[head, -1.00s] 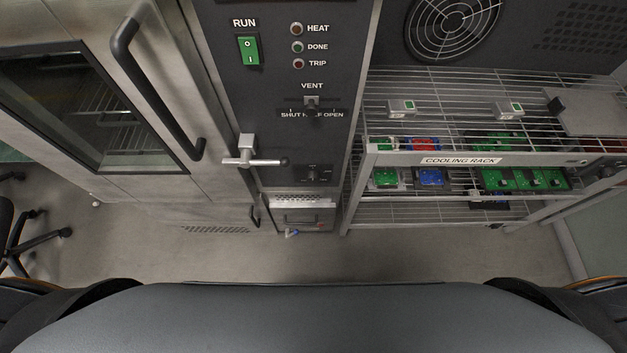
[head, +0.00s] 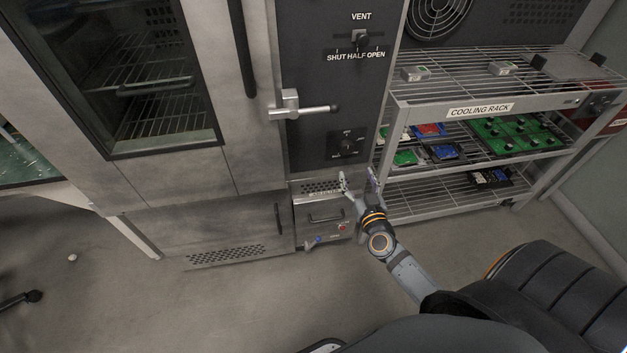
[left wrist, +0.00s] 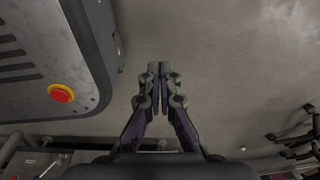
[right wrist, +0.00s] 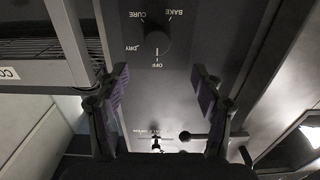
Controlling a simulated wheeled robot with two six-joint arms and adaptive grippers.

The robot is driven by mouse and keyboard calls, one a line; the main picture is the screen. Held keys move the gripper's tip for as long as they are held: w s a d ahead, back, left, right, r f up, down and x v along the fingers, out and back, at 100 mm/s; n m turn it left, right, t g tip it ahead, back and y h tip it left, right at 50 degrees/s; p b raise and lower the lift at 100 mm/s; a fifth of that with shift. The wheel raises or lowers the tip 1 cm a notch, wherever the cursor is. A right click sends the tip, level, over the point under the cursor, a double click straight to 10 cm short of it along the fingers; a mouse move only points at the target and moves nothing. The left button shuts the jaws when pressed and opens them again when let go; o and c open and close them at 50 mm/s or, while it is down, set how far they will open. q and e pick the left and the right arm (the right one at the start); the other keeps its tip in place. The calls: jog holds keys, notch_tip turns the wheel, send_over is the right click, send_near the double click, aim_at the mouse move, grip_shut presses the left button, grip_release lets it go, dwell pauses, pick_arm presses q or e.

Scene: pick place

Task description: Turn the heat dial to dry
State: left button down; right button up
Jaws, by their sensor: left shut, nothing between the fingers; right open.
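The heat dial (head: 347,146) is a black knob on the dark oven panel, below the vent slider. The right wrist view shows the dial (right wrist: 158,38) upside down, with OFF, DRY, CURE and BAKE around it. Its white mark points to OFF. My right gripper (head: 358,181) is open and empty, just below the dial in the head view. In the right wrist view my right gripper (right wrist: 160,80) has its fingers spread, apart from the knob. My left gripper (left wrist: 159,72) is shut and empty over bare floor, outside the head view.
A latch handle (head: 305,110) sticks out left of the panel, above the dial. The cooling rack (head: 480,110) with circuit boards stands close on the right. A red button (left wrist: 61,93) on a grey body shows in the left wrist view.

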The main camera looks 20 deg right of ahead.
aim_at(348, 150)
jog(key=x, duration=0.6)
jog(key=b+x, duration=0.1)
jog(key=x, duration=0.3)
jog(key=shift+s+d+f, duration=0.1)
jog(key=shift+d, duration=0.2)
jog(key=shift+w+d, duration=0.1)
jog(key=shift+w, duration=0.4)
pick_arm(q)
jog(key=w, duration=0.1)
jog(key=w+d+f, duration=0.1)
jog(key=shift+w+d, duration=0.3)
jog(key=shift+w, duration=0.05)
jog(key=shift+w, duration=0.1)
pick_arm(e)
jog(key=shift+c, duration=0.3)
jog(key=shift+c, duration=1.2)
jog(key=c, duration=0.9)
pick_arm(q)
jog(key=shift+d, duration=0.15)
pick_arm(e)
jog(key=shift+o, duration=0.2)
